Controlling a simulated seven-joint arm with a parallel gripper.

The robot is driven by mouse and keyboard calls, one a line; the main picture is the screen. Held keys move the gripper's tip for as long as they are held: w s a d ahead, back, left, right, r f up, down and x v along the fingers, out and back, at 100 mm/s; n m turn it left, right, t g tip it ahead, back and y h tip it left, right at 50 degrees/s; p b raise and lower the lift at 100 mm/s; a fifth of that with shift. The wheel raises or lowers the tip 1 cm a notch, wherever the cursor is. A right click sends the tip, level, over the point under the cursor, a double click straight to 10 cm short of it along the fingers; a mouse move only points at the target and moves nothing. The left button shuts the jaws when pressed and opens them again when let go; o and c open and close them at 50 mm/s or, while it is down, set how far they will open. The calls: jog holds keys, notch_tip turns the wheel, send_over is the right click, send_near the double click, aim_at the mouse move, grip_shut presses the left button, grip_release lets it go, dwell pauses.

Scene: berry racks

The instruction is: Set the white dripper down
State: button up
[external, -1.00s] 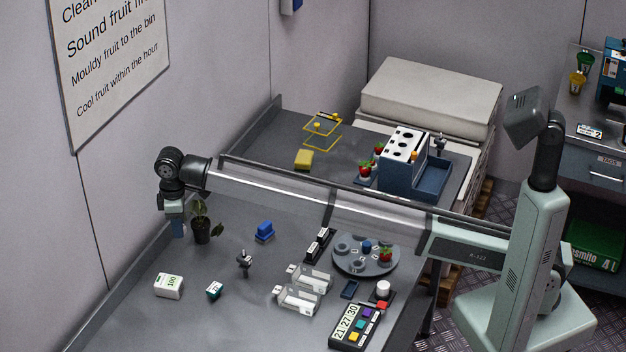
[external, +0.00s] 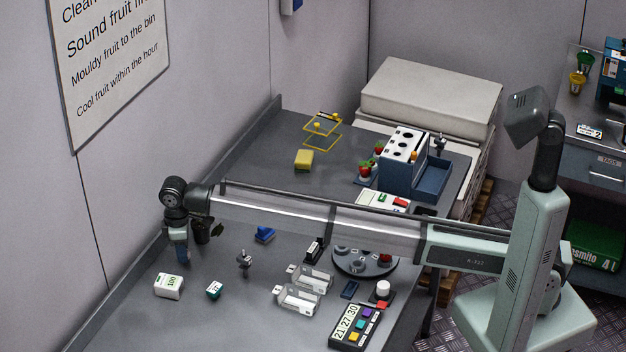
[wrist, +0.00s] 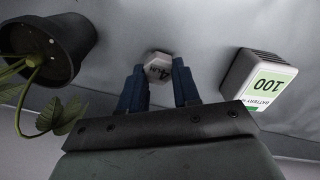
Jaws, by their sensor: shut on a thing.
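In the external view my gripper (external: 182,257) points down near the left wall, just behind the white battery block. The dripper cannot be made out there. I cannot tell whether it touches the bench.
A potted plant (wrist: 45,45) stands close on one side, and the white and green battery block (wrist: 258,78) on the other. A small green-and-white block (external: 214,289), a blue piece (external: 264,234) and clear holders (external: 298,299) stand farther right on the grey bench.

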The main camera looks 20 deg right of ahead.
jog(key=shift+f, duration=0.15)
jog(key=o, duration=1)
notch_tip(320, 180, up, 12)
dwell(0.3)
